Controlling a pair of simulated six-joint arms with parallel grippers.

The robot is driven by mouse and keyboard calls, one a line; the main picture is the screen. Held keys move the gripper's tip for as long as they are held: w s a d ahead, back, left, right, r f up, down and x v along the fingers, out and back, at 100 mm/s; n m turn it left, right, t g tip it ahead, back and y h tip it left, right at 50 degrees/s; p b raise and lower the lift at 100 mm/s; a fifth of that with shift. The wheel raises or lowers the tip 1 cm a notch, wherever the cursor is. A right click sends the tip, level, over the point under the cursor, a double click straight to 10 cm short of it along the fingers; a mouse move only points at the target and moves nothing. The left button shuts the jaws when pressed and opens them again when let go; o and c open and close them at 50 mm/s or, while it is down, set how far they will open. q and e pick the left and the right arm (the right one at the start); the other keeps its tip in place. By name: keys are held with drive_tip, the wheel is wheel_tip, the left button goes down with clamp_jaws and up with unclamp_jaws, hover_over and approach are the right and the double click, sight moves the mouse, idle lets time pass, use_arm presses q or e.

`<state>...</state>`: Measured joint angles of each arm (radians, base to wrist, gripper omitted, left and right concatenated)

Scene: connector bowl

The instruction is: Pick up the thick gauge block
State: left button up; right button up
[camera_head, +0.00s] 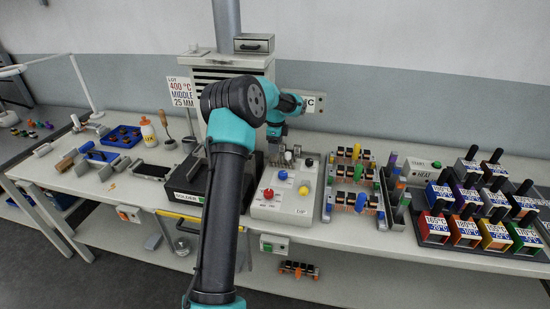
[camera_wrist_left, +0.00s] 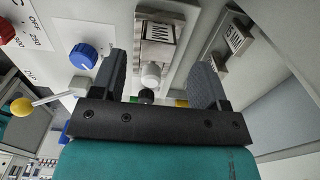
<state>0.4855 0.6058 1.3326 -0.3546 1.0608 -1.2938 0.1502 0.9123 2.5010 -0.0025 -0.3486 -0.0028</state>
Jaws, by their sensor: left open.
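My left gripper (camera_wrist_left: 158,75) is open in the left wrist view, its dark fingers spread apart. Just beyond and between the fingertips is a metal block (camera_wrist_left: 160,32) with a white label ending in MM; the number is unclear. A second metal block (camera_wrist_left: 237,40), labelled 15 MM, lies further right, outside the fingers. I cannot tell from the labels which is thick. A pale rounded knob (camera_wrist_left: 151,76) shows between the fingers. In the head view my left gripper (camera_head: 275,140) is above the back of the control box, and the blocks are too small to tell apart.
The control box (camera_head: 297,208) has red, blue and yellow controls; the blue knob (camera_wrist_left: 83,56) is close to the left finger. A lot sign (camera_head: 182,92) reads 400 °C, middle, 25 MM. Component racks (camera_head: 345,215) and labelled bins (camera_head: 465,232) fill the right side.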

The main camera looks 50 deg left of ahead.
use_arm(q)
drive_tip(key=f, duration=0.4)
drive_tip(key=shift+s+f, duration=0.2)
clamp_jaws()
idle(0.7)
drive_tip(key=shift+r, duration=0.1)
drive_tip(key=shift+w+r, duration=0.1)
drive_tip(key=shift+r, duration=1.6)
drive_tip(key=s+d+r, duration=0.1)
drive_tip(key=s+d, duration=0.9)
drive_tip(key=d, duration=0.2)
drive_tip(key=shift+s+r, duration=0.25)
drive_tip(key=shift+s, duration=0.1)
